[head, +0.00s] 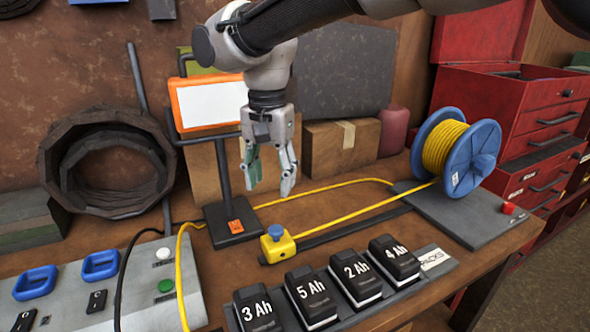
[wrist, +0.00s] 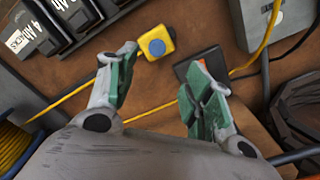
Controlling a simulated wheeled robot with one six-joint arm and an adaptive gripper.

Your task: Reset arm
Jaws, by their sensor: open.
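My gripper (head: 268,182) is open and empty in the head view. It points down above the workbench, in front of the cardboard boxes and beside the orange-framed screen. In the wrist view my gripper (wrist: 160,100) shows its two green-padded fingers spread apart. A yellow block with a blue knob (head: 278,244) sits on the bench below and in front of my gripper; it also shows beyond the fingers in the wrist view (wrist: 157,43). Nothing is between the fingers.
A screen (head: 208,103) on a black stand is close left of my gripper. Battery packs (head: 312,296) line the front edge. A yellow cable (head: 350,216) runs to a blue reel (head: 472,160) at right. A grey control box (head: 110,290) sits left. Cardboard boxes (head: 342,148) stand behind.

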